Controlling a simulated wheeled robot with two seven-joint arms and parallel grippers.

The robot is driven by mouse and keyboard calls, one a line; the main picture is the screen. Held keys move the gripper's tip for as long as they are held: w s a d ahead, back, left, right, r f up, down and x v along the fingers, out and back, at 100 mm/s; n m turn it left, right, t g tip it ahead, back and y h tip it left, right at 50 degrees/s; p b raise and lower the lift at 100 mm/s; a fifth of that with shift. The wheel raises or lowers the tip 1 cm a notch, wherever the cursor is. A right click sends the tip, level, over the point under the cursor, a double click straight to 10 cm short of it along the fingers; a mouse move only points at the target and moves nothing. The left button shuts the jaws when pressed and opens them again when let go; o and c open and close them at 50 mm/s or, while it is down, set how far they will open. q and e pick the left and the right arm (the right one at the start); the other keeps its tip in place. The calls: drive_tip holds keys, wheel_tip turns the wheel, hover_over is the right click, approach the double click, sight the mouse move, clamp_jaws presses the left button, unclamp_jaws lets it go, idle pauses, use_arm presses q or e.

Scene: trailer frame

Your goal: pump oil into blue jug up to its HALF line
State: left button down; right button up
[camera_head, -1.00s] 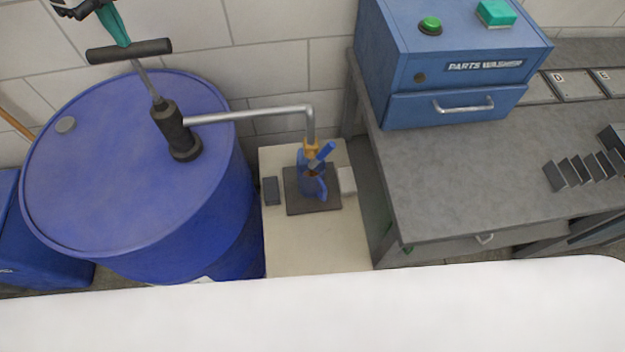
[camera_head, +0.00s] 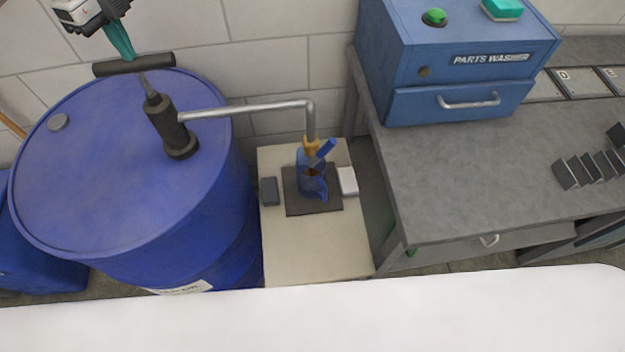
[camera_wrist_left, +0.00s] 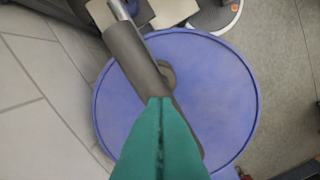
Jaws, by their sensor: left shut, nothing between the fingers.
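The blue jug (camera_head: 311,185) stands upright on a dark square pad under the spout end of the pump pipe (camera_head: 250,108). Something brownish shows at its mouth; its lines and oil level cannot be read. The black pump body (camera_head: 170,128) stands on the blue drum (camera_head: 90,190), with its T-handle (camera_head: 134,65) a short way above it. My left gripper (camera_head: 128,54) is shut and empty, its teal fingertips against the top of the handle. In the left wrist view the fingertips (camera_wrist_left: 160,102) meet the handle bar (camera_wrist_left: 136,62). My right gripper is out of view.
A cream stand (camera_head: 318,250) carries the pad (camera_head: 313,205), with a dark block (camera_head: 270,191) and a pale block (camera_head: 348,181) beside it. A blue parts washer (camera_head: 455,60) stands on the grey bench (camera_head: 470,180) at right. A white surface (camera_head: 320,318) spans the front.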

use_arm(q)
drive_tip(key=shift+f+b, duration=0.7)
drive_tip(key=shift+f, duration=0.6)
wheel_tip(320, 180, up, 11)
drive_tip(key=p, duration=0.7)
drive_tip(key=shift+r, duration=0.15)
drive_tip(key=shift+f+b, duration=0.75)
drive_tip(key=shift+f, duration=0.75)
drive_tip(key=shift+r+p, duration=1)
drive_tip(key=shift+r, duration=0.5)
wheel_tip(320, 180, up, 5)
drive_tip(key=p, duration=0.3)
drive_tip(key=shift+d+f, duration=0.1)
idle(0.5)
